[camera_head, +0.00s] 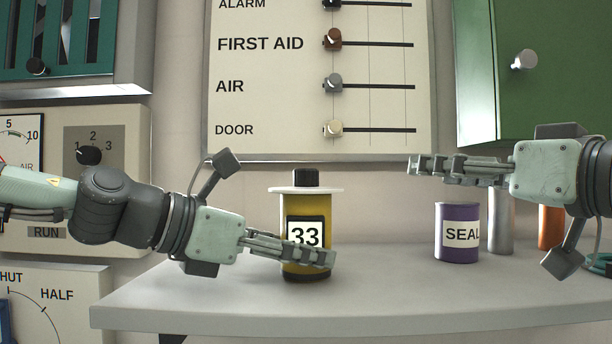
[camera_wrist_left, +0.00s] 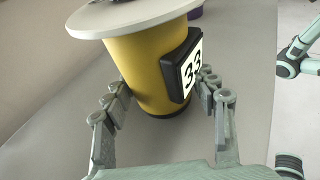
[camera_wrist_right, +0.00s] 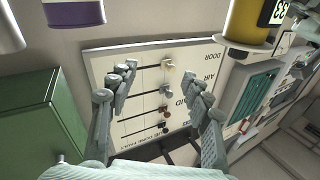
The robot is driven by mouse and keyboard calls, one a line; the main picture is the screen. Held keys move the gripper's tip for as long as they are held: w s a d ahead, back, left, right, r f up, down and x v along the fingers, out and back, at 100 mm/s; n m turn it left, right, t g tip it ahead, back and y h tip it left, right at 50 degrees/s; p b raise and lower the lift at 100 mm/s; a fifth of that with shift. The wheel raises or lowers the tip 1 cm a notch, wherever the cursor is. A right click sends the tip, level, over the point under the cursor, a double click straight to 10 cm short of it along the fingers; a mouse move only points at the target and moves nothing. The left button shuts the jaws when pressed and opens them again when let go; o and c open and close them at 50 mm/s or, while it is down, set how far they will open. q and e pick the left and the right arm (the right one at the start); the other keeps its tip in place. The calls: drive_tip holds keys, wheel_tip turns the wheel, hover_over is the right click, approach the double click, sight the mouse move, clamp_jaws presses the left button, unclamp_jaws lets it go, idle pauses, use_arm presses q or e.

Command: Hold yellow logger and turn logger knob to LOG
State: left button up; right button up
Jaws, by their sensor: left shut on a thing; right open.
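The yellow logger (camera_head: 291,208) stands upright on the grey shelf, with a white disc (camera_head: 305,189) and a black knob (camera_head: 305,177) on top and a black-framed "33" display on its front. My left gripper (camera_head: 312,254) is shut around the logger's lower body; the left wrist view shows its fingers (camera_wrist_left: 165,100) on both sides of the yellow body (camera_wrist_left: 138,62). My right gripper (camera_head: 425,167) is open and empty, to the right of the logger and above the shelf. Its spread fingers also show in the right wrist view (camera_wrist_right: 160,85). Any LOG marking is not readable.
A purple SEAL can (camera_head: 456,218), a grey cylinder (camera_head: 500,225) and an orange one (camera_head: 550,226) stand on the shelf (camera_head: 370,290) at right. A slider panel (camera_head: 270,105) hangs behind, with a green cabinet (camera_head: 540,90) to its right. Shelf space between logger and can is clear.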

sight(315, 176)
drive_tip(key=s+a+n+g+y, duration=0.4)
drive_tip(key=s+a+n, duration=0.1)
drive_tip(key=a, duration=0.5)
drive_tip(key=x, duration=1.1)
drive_tip(key=shift+w+f, duration=0.15)
drive_tip(key=shift+w, duration=0.25)
drive_tip(key=shift+d, duration=0.1)
drive_tip(key=shift+c, duration=0.2)
clamp_jaws()
drive_tip(key=shift+t, duration=0.3)
